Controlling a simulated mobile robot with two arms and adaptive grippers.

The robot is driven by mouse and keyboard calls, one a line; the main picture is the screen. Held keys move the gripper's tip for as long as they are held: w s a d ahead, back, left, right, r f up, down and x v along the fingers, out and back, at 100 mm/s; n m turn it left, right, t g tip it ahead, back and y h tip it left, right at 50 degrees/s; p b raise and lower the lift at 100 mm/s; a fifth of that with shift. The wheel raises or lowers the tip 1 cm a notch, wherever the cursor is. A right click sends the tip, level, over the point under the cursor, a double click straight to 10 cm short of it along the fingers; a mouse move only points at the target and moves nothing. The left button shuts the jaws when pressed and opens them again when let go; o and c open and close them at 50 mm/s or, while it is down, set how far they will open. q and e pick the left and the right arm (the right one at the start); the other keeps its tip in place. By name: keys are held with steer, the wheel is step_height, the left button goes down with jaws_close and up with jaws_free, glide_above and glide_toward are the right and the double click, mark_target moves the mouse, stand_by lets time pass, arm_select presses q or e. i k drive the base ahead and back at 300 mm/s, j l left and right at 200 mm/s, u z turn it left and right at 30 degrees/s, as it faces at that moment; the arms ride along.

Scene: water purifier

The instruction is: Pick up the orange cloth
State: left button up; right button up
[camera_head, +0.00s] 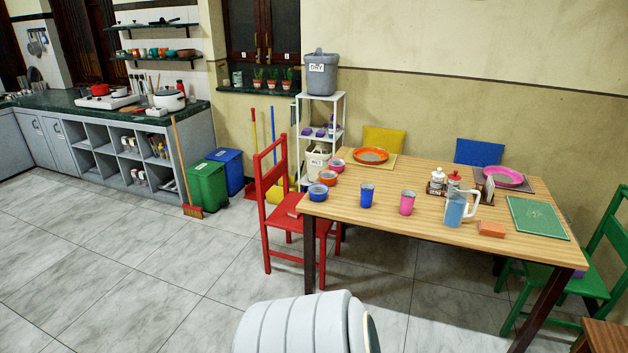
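Blue (366,195) and pink (407,202) cups stand left of the pitcher. Shakers (453,183) stand behind it. A red chair (290,220) is at the table's left end, a green chair (600,255) at the right. The tiled floor (130,270) at left is clear.

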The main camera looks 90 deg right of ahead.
mark_target(487, 229)
steer(key=l+z, duration=0.1)
steer(key=z, duration=4.25)
steer(key=i+j+z, duration=0.4)
steer(key=j+z, duration=0.15)
steer(key=i+j+z, duration=0.25)
steer(key=j, duration=0.2)
steer(key=k, duration=0.1)
